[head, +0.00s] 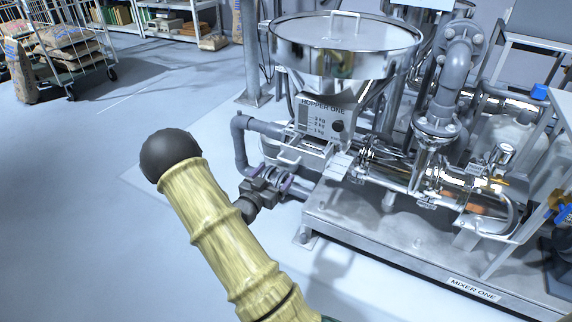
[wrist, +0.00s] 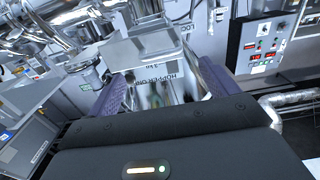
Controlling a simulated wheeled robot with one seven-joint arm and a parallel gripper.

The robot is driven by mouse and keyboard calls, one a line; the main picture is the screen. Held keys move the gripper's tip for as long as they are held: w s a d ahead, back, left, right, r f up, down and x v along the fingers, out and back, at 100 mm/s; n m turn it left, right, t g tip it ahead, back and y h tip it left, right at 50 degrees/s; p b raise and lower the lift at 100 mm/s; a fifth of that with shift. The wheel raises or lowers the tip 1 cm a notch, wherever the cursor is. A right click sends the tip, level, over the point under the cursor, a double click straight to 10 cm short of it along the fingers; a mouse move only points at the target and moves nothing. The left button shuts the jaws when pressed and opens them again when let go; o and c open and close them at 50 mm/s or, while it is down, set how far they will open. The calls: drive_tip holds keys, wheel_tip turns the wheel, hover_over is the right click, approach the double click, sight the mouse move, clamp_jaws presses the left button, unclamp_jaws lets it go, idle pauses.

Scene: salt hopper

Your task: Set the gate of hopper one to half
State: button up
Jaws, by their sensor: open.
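Hopper one (head: 345,62) is a shiny steel funnel with a flat lid, in the upper middle of the head view. Its label plate (head: 325,118) reads HOPPER ONE, has kg marks and carries a dark round knob. Below the plate, the slide gate's pale bar handle (head: 288,160) sticks out toward the left. My gripper (head: 276,178) is open and empty, just below and in front of that handle, apparently apart from it. In the wrist view, the purple fingers of my gripper (wrist: 165,85) stand either side of the upside-down hopper label (wrist: 172,66). How far the gate is drawn out is unclear.
Grey pipes (head: 241,150) run close left of the gate. The steel mixer (head: 440,185) on its MIXER ONE base (head: 400,240) stands at right. A control panel (wrist: 263,45) shows in the wrist view. Open floor lies left; a sack trolley (head: 65,55) stands far left.

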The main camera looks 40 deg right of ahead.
sight(286, 161)
drive_tip(key=b+x, duration=0.2)
drive_tip(key=x, duration=0.6)
drive_tip(key=shift+d, duration=0.1)
